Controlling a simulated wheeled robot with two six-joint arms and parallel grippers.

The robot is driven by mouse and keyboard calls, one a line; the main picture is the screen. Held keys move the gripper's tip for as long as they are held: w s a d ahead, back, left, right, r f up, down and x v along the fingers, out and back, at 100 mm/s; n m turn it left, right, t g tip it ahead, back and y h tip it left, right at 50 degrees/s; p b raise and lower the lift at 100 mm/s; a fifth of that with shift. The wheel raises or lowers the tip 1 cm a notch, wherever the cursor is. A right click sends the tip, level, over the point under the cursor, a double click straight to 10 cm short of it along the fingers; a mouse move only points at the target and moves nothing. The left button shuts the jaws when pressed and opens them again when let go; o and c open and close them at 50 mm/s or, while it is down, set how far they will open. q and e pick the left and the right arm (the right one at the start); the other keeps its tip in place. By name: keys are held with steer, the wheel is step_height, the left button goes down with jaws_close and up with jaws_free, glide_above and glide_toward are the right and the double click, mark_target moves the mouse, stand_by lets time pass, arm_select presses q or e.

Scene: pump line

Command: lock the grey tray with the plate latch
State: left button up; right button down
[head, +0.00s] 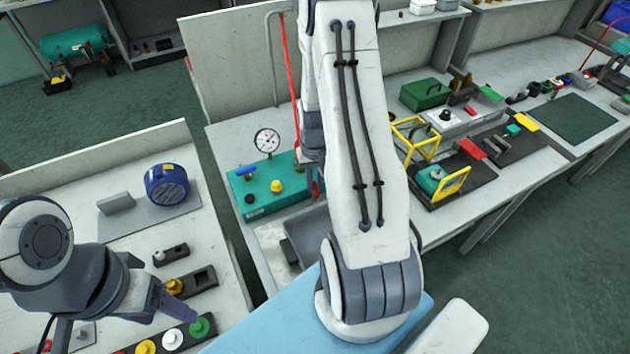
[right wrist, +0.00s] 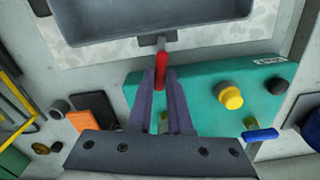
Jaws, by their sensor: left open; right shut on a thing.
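The grey tray (head: 308,232) sits on a pale speckled plate (head: 268,238), partly hidden by my right arm in the head view. The right wrist view shows its near wall (right wrist: 110,42) at the top; the visible inside is empty. A red handle (right wrist: 162,64), apparently the plate latch, has a grey end at the middle of the tray's near edge. I cannot tell whether that end overlaps the rim. My right gripper (right wrist: 161,84) is shut on the red handle. My left gripper (head: 120,325) is open and empty over the left bench, far from the tray.
A teal unit (head: 262,200) with a gauge (head: 267,140), yellow knob and blue lever stands just behind the tray. Yellow frames (head: 415,138) and fixtures stand to the right. The left bench holds a blue motor-like drum (head: 167,185) and several coloured knobs.

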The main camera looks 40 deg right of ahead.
mark_target(314, 185)
steer(key=shift+w+n, duration=0.1)
steer(key=shift+n, duration=1.5)
steer(key=shift+r, duration=0.1)
steer(key=c, duration=0.8)
jaws_free()
steer(key=shift+c, duration=0.2)
step_height(314, 185, up, 10)
steer(key=shift+r+b, duration=0.2)
steer(key=shift+b, duration=0.2)
steer(key=shift+a, duration=0.1)
